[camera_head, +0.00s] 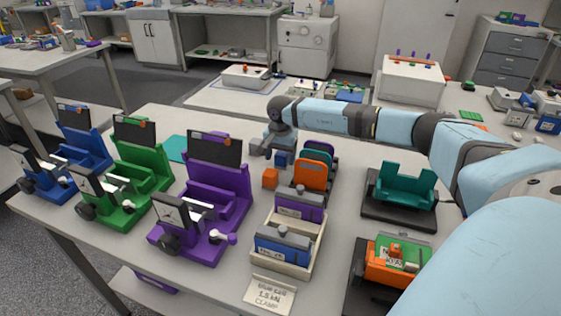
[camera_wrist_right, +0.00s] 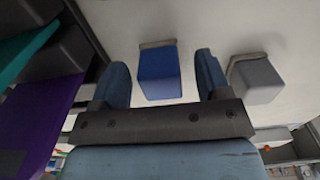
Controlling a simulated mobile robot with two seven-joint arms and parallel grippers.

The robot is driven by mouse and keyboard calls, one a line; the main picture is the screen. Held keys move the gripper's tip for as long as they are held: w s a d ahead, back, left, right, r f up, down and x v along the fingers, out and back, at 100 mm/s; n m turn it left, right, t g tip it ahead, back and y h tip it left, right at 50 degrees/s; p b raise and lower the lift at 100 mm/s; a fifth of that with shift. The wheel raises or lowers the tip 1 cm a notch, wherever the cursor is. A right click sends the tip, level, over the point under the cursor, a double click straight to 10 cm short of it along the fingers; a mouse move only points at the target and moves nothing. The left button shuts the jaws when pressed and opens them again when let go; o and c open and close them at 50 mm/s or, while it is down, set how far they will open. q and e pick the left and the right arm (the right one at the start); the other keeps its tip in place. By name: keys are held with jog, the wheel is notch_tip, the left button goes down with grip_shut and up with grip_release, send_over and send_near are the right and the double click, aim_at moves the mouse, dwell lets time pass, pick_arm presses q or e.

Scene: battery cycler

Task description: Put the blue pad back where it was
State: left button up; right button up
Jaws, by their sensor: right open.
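A small blue block, which looks like the blue pad (camera_wrist_right: 159,74), lies between the spread fingers of my right gripper (camera_wrist_right: 163,78) in the wrist view. A gap shows on each side of it, and a thin pale edge shows at its far end. In the head view the blue block (camera_head: 281,158) is on the table close to my right gripper (camera_head: 268,146), partly hidden. The right gripper is open and holds nothing. My left gripper is out of view.
A grey block (camera_wrist_right: 258,80) stands beside the right finger. An orange block (camera_head: 270,179) and a rack with upright orange (camera_head: 311,175), teal and purple plates are close by. Blue, green and purple fixtures (camera_head: 215,190) stand left, a tray (camera_head: 290,265) in front.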

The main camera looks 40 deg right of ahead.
aim_at(281, 155)
notch_tip(281, 155, up, 10)
jog(key=shift+f, duration=0.1)
dwell(0.6)
